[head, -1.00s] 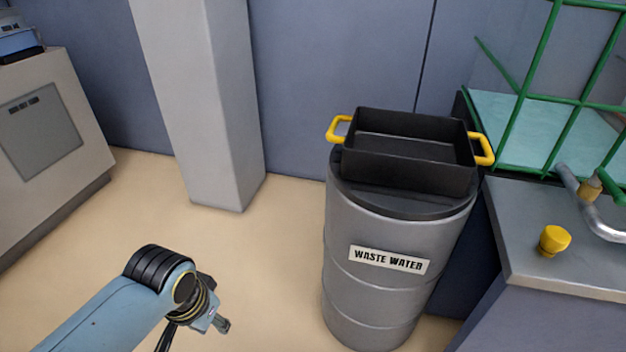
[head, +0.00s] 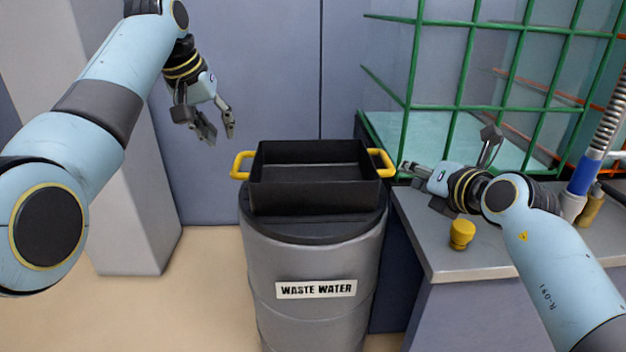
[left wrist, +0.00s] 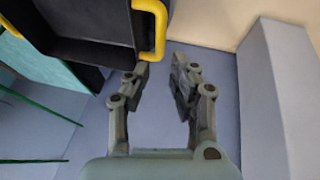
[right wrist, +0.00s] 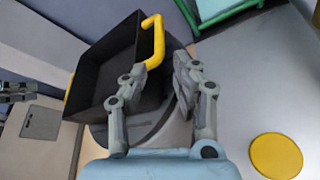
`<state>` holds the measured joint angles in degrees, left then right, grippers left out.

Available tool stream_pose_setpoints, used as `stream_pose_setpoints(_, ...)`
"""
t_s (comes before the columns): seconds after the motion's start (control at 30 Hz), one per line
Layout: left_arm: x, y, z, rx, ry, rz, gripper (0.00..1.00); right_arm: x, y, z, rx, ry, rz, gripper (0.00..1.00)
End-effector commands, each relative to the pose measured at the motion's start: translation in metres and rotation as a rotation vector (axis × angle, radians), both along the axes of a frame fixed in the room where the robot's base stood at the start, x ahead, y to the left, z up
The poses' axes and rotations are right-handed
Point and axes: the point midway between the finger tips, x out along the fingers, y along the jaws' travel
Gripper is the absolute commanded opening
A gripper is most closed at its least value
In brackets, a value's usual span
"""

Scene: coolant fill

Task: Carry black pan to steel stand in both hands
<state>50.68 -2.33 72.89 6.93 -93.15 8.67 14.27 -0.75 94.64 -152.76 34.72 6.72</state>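The black pan (head: 315,190) with two yellow handles sits on the lid of a grey waste water drum. Its left handle (head: 240,165) and right handle (head: 382,163) are free. My left gripper (head: 218,133) is open and empty, above and left of the left handle. In the left wrist view, that handle (left wrist: 160,30) is just beyond the open fingers. My right gripper (head: 447,152) is open and empty, right of the right handle. In the right wrist view, that handle (right wrist: 157,38) is ahead of the open fingers.
The drum (head: 315,265) stands on the floor. A grey counter (head: 500,255) on the right holds a yellow cap (head: 461,234) below my right gripper. A green wire cage (head: 460,108) stands behind it. A grey pillar (head: 140,210) is at the left.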

Motion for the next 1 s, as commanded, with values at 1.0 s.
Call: stream_pose_setpoints(1.0,0.04,-0.016,-0.094,0.001,0.001,0.0,0.23,0.093,0.027,-0.032,0.004,-0.003,0.0,0.29)
